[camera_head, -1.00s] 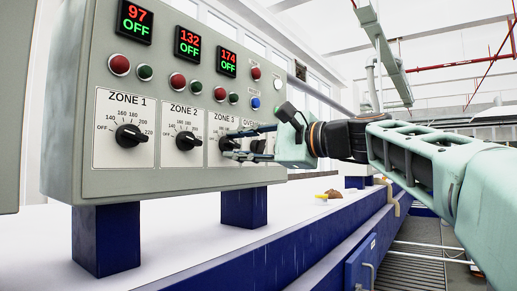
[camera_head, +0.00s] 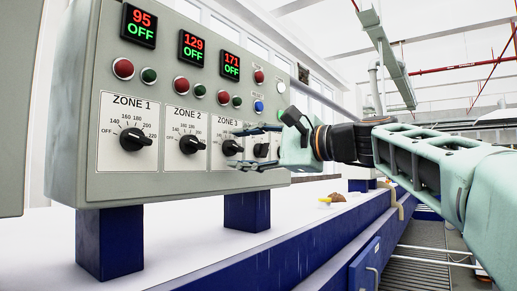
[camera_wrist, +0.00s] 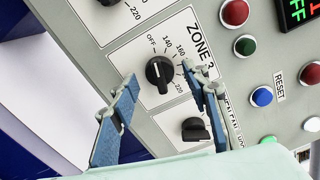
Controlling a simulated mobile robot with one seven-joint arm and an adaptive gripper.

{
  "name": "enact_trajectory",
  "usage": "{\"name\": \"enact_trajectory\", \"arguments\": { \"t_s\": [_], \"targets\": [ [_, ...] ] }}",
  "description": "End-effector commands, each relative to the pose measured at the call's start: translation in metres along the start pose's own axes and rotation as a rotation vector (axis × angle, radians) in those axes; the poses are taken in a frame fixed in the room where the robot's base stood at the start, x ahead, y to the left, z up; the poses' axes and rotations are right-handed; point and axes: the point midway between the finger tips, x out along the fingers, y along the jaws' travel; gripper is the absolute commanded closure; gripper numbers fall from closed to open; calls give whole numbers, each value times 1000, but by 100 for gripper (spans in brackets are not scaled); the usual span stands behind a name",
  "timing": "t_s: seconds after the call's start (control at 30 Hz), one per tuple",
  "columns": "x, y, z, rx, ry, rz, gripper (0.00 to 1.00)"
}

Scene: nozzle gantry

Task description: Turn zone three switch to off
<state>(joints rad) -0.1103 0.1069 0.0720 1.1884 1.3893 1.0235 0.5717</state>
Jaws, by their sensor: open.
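The zone three switch is a black rotary knob (camera_head: 231,147) on a white dial plate marked ZONE 3, on the grey control panel. In the wrist view the knob (camera_wrist: 159,74) shows between the two fingers, with OFF printed above it and the temperature numbers around to the right. A pale mark on the knob seems to point roughly toward OFF, but I cannot tell its exact setting. My gripper (camera_head: 243,148) is open, its blue-grey fingers (camera_wrist: 160,75) reaching toward the knob from the right. I see no clear contact. The display above reads 171 and OFF.
Zone 1 (camera_head: 134,139) and Zone 2 (camera_head: 191,145) knobs are to the left. Another black knob (camera_wrist: 195,129) lies near the fingers. Red and green buttons and a blue RESET button (camera_wrist: 262,96) are close by. The panel stands on blue posts (camera_head: 247,211).

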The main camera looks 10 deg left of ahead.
Motion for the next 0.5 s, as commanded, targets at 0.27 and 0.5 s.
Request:
{"name": "enact_trajectory", "arguments": {
  "t_s": [0.27,0.5],
  "targets": [
    [-51,-1,-1,-1,6,-3,57],
    [-97,-1,0,-2,4,-2,57]
  ]
}}
